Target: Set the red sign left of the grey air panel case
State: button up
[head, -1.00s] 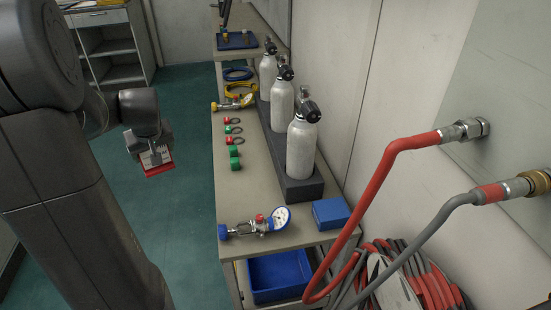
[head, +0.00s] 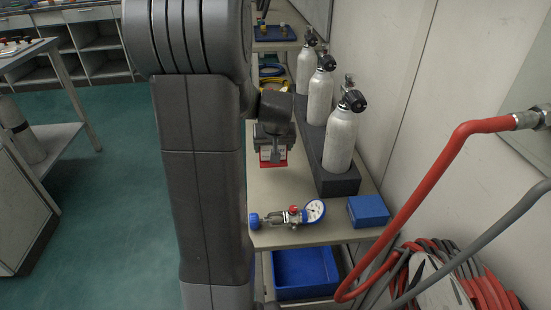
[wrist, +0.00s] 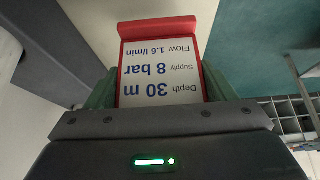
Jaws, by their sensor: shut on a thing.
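The red sign (head: 281,163) is in my gripper (head: 273,152), seen in the head view above the near part of the long bench. In the wrist view the sign (wrist: 160,72) has a red frame and a white face reading Depth 30 m, Supply 8 bar, Flow 1.6 l/min, upside down in that picture. The fingers of my gripper (wrist: 158,92) are shut on its two sides.
The long bench (head: 262,190) carries white cylinders (head: 342,140) in a dark rack, a gauge assembly (head: 290,216) and a blue box (head: 368,210). Hoses (head: 440,150) hang at the right wall. A table (head: 30,58) and cabinet stand left, with open green floor between.

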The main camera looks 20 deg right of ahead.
jog(key=shift+f+b, duration=0.5)
jog(key=shift+f, duration=1.55)
jog(key=shift+f, duration=0.1)
jog(key=shift+f, duration=0.2)
jog(key=o, duration=1)
jog(key=shift+r, duration=0.1)
